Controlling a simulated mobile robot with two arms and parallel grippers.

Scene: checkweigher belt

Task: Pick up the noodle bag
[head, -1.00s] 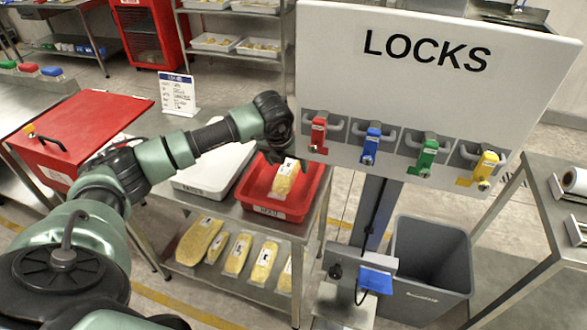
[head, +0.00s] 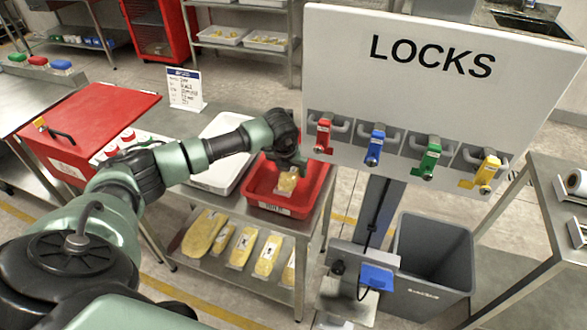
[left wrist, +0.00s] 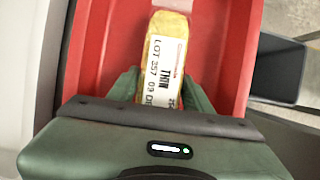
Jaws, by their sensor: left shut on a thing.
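The noodle bag (head: 287,182) is a yellow pack with a white printed label. In the head view it is in the red tray (head: 318,190), partly covered by my left gripper (head: 290,168). In the left wrist view the bag (left wrist: 167,55) stands between the two green fingers of my left gripper (left wrist: 160,92), with its label facing up. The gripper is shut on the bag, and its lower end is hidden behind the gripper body. Whether the bag touches the tray floor I cannot tell. My right gripper is not in view.
A white tray (head: 213,178) stands left of the red tray on the steel table. Several yellow packs (head: 240,246) lie on the shelf below. The LOCKS board (head: 450,95) stands close on the right, with a grey bin (head: 430,265) below it.

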